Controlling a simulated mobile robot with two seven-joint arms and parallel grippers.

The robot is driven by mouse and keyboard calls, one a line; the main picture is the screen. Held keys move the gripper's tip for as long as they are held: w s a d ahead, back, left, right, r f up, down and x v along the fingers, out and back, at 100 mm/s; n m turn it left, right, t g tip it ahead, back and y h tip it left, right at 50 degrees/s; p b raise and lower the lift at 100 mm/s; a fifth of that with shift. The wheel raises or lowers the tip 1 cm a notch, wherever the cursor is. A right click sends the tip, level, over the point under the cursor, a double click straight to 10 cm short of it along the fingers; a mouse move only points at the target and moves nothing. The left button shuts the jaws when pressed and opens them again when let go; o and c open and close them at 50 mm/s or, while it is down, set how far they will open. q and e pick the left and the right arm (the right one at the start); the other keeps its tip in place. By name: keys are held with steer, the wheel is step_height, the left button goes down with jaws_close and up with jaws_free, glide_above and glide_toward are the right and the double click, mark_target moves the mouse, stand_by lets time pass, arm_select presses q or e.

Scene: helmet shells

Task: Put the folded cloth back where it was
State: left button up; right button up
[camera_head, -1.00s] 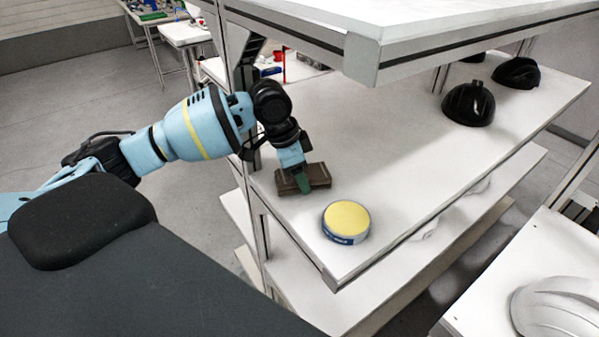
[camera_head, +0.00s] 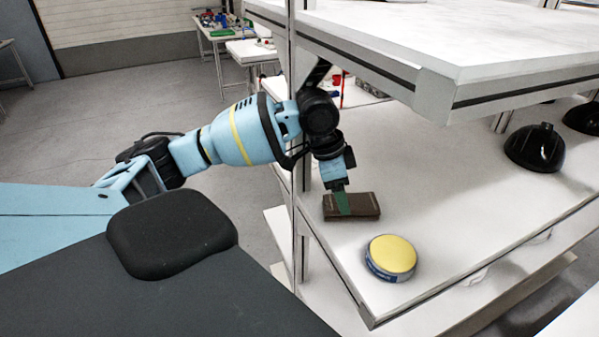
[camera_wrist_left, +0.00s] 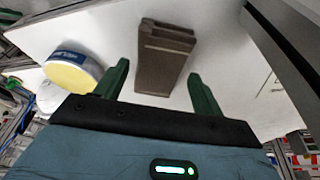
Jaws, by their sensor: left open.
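The folded cloth (camera_head: 366,205) is a dark brown flat block lying on the white shelf (camera_head: 445,200) near its left end. My left gripper (camera_head: 341,203) reaches down over the cloth's left part, its green finger in front of it. In the left wrist view the cloth (camera_wrist_left: 165,60) lies between and beyond the two green fingers of the left gripper (camera_wrist_left: 162,84), which are spread apart with visible gaps on both sides. Whether a finger touches the cloth I cannot tell. My right gripper is not in view.
A round tin with a yellow top (camera_head: 391,255) stands on the shelf just right of and in front of the cloth. It also shows in the left wrist view (camera_wrist_left: 72,72). Black helmet shells (camera_head: 535,147) stand further back. An upper shelf (camera_head: 450,85) overhangs, and a metal post (camera_head: 298,150) stands beside my arm.

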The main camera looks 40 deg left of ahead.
arm_select(q)
steer(key=s+a, duration=0.7)
steer(key=shift+s+a, duration=0.25)
steer(key=shift+s, duration=0.1)
steer(key=shift+f, duration=0.1)
